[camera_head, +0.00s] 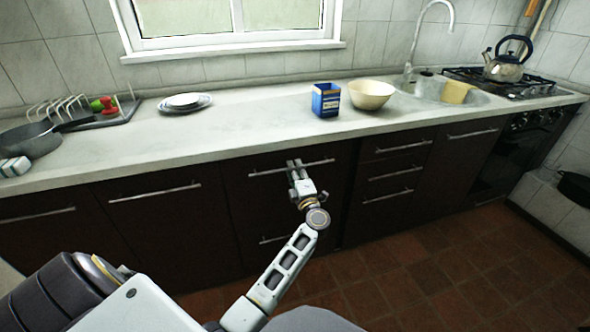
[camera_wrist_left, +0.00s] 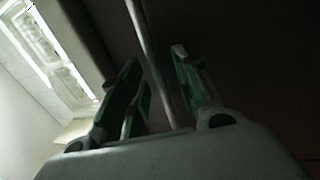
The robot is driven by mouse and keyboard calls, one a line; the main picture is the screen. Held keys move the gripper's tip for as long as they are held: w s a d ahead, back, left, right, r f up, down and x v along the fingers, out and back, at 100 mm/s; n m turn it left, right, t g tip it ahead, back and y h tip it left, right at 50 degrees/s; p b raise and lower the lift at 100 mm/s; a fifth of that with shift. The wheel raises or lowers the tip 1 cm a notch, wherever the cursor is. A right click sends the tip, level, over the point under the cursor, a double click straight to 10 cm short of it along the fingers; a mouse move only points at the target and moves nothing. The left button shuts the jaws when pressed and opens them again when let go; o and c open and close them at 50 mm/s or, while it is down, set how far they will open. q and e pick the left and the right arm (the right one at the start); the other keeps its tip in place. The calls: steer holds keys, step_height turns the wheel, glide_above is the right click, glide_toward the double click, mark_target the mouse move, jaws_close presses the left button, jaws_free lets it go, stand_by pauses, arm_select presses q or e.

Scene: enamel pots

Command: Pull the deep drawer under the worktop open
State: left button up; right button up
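The deep drawer (camera_head: 249,199) has a dark brown front under the worktop (camera_head: 235,128), and looks flush with its neighbours. Its long metal bar handle (camera_head: 318,163) runs across the top of the front. My left gripper (camera_head: 294,165) is at the middle of this handle. In the left wrist view the handle bar (camera_wrist_left: 150,55) passes between the two fingers of my left gripper (camera_wrist_left: 156,75). A gap shows between the bar and the fingers, so the gripper is open around the bar. My right gripper is not in view.
A blue box (camera_head: 326,100) and a cream bowl (camera_head: 371,94) stand on the worktop above. A lower drawer handle (camera_head: 273,239) and a stack of smaller drawers (camera_head: 395,171) are nearby. Red tiled floor (camera_head: 430,275) lies clear at the right.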

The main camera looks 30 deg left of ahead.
arm_select(q)
steer(key=shift+c, duration=0.4)
jaws_close()
